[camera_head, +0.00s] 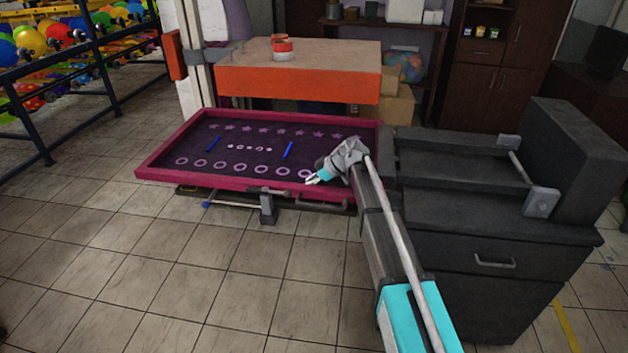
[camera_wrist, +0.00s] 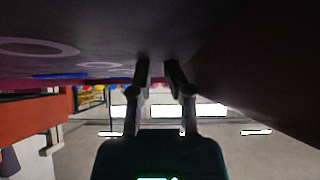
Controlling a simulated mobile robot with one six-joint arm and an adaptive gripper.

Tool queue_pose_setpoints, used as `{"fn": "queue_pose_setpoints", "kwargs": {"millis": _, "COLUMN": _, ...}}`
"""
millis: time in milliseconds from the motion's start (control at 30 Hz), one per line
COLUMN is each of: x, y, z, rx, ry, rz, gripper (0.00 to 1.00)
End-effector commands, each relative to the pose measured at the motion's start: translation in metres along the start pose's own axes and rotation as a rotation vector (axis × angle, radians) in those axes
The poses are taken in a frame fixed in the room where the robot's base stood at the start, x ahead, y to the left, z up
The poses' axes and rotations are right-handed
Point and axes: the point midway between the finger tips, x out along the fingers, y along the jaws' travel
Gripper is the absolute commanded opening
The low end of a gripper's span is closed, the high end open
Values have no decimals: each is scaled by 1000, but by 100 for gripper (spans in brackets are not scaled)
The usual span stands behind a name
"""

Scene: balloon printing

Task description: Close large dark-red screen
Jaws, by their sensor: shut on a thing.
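The large dark-red screen (camera_head: 150,173) has a dark mesh with printed rings, stars and two blue strips. In the head view it lies nearly flat, left of the dark cabinet. Its mesh, with rings, also shows close up in the wrist view (camera_wrist: 95,25). My gripper (camera_head: 312,179) is at the screen's front edge, toward its right corner. In the wrist view, its two fingers (camera_wrist: 158,66) reach up to the screen with a small gap between them, shut on the screen. The exact contact is dark and hard to see.
A dark cabinet (camera_head: 485,285) with a drawer stands right of the screen. An orange-sided block (camera_head: 300,85) is behind it, with a red and white roll (camera_head: 282,48) on top. A balloon rack (camera_head: 90,55) stands at the left. The tiled floor in front is clear.

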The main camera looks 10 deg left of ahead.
Motion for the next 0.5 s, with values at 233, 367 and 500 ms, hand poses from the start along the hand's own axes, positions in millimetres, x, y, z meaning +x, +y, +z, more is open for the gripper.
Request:
{"fn": "queue_pose_setpoints", "kwargs": {"millis": 233, "x": -8, "y": -4, "z": -2, "rx": -8, "ry": -30, "rz": -10, "gripper": 0}}
{"fn": "queue_pose_setpoints", "kwargs": {"millis": 367, "x": -17, "y": -3, "z": -11, "rx": -8, "ry": -20, "rz": -4, "gripper": 0}}
{"fn": "queue_pose_setpoints", "kwargs": {"millis": 500, "x": -28, "y": -2, "z": -22, "rx": -7, "ry": -7, "rz": 5, "gripper": 0}}
